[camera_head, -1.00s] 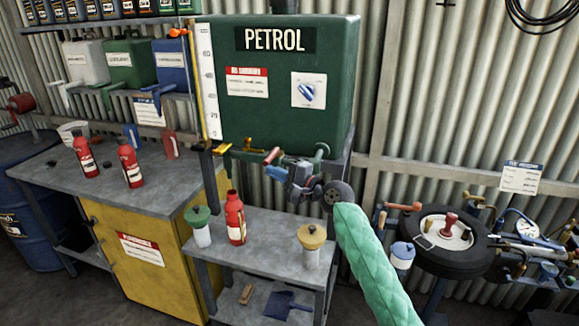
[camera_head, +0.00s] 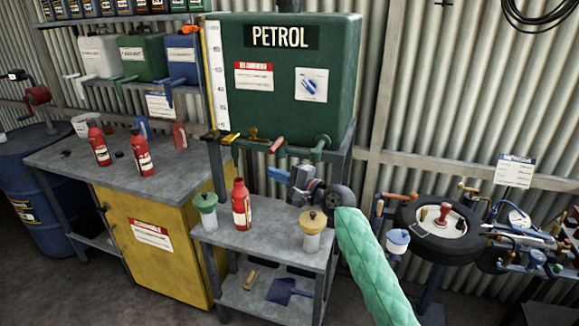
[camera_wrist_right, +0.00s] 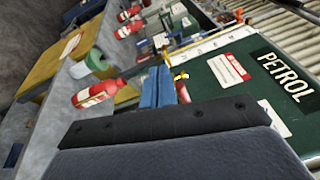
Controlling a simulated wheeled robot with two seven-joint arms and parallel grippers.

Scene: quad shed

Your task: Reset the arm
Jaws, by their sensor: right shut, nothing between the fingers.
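My right arm, in a green quilted sleeve (camera_head: 372,268), reaches up from the lower right in the head view. Its gripper (camera_head: 275,174) is shut and empty, in front of the lower edge of the green petrol tank (camera_head: 290,85) and above the grey stand. In the right wrist view its blue fingers (camera_wrist_right: 157,88) lie together with nothing between them. A red bottle (camera_head: 241,205) stands upright on the stand, below and left of the gripper. It also shows in the wrist view (camera_wrist_right: 97,94), left of the fingers. My left gripper is not in view.
The grey stand (camera_head: 265,238) also holds a green-lidded jar (camera_head: 206,212) and a yellow-lidded jar (camera_head: 313,232). Taps (camera_head: 278,145) project under the tank, close above the gripper. A bench with red bottles (camera_head: 142,155) is at left; a tyre (camera_head: 440,235) is at right.

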